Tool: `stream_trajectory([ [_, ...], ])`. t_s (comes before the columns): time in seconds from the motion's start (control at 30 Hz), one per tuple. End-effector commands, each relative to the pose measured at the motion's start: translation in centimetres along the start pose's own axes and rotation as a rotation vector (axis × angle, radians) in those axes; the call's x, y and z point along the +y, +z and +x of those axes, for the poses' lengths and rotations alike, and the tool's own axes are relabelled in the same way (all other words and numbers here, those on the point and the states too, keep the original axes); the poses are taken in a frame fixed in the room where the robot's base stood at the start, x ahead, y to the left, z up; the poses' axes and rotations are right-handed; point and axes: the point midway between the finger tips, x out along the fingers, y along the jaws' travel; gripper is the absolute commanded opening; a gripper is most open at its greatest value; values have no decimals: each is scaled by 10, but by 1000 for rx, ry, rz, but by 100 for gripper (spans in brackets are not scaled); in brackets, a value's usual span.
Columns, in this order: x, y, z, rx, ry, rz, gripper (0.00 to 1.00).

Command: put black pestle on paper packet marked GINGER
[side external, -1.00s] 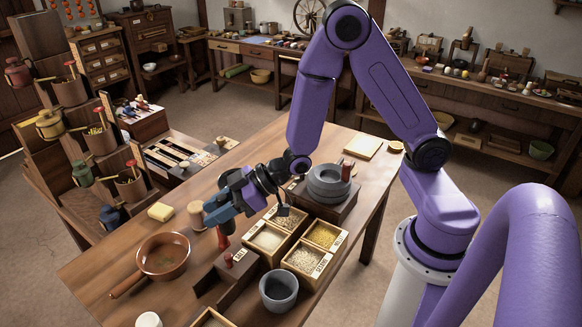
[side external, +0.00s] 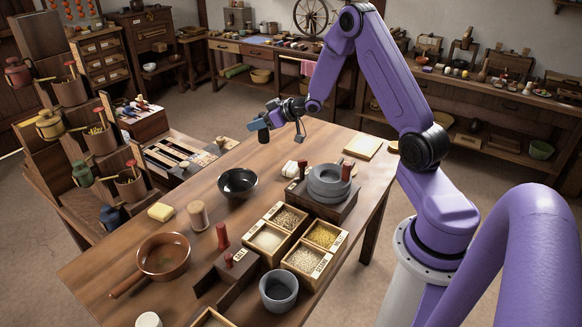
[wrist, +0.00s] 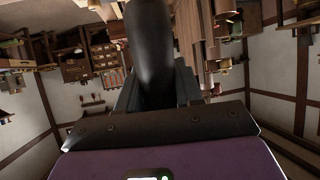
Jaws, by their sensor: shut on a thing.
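My gripper (side external: 264,124) is shut on the black pestle (side external: 263,135) and holds it high above the far left part of the table. In the wrist view the black pestle (wrist: 149,50) rises between the fingers as a dark, smooth shaft, and its far end is cut off by the frame. A small pale packet (side external: 289,168) lies on the table just left of the stone quern, well below and a little right of my gripper. Its marking is too small to read, so I cannot confirm that it says GINGER.
A black bowl (side external: 238,184) stands left of the pale packet. The stone quern (side external: 329,184) and several boxes of grain stand to the right.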

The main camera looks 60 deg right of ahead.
Motion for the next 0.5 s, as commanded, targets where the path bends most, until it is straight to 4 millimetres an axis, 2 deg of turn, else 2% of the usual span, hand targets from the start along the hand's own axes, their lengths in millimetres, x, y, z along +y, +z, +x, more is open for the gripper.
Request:
stream_trajectory([
  [0.03,24,3,-6,1,35,18,4],
  [0.2,81,14,-24,1,115,62,4],
  [0.5,141,29,-53,2,203,111,4],
])
